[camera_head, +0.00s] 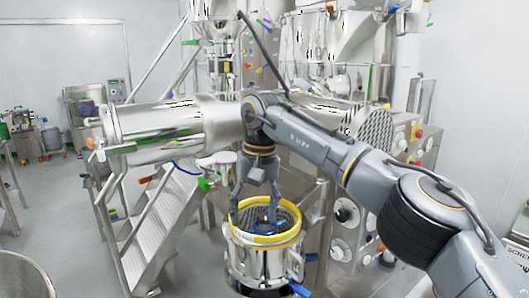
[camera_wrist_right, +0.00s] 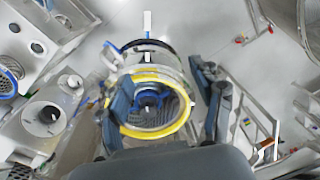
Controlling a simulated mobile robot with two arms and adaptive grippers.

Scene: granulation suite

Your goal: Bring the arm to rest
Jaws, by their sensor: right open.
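My right arm reaches in from the right in the head view, bent at the elbow, with its gripper (camera_head: 254,212) pointing down. I cannot tell whether a fingertip touches the rim. My left gripper is not in view.
A large horizontal steel cylinder (camera_head: 168,125) lies behind the gripper. Steel steps (camera_head: 165,215) with rails stand to the left. A panel with knobs (camera_head: 345,228) is right of the vessel, near my arm. Grey floor (camera_head: 55,190) is open at the left.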

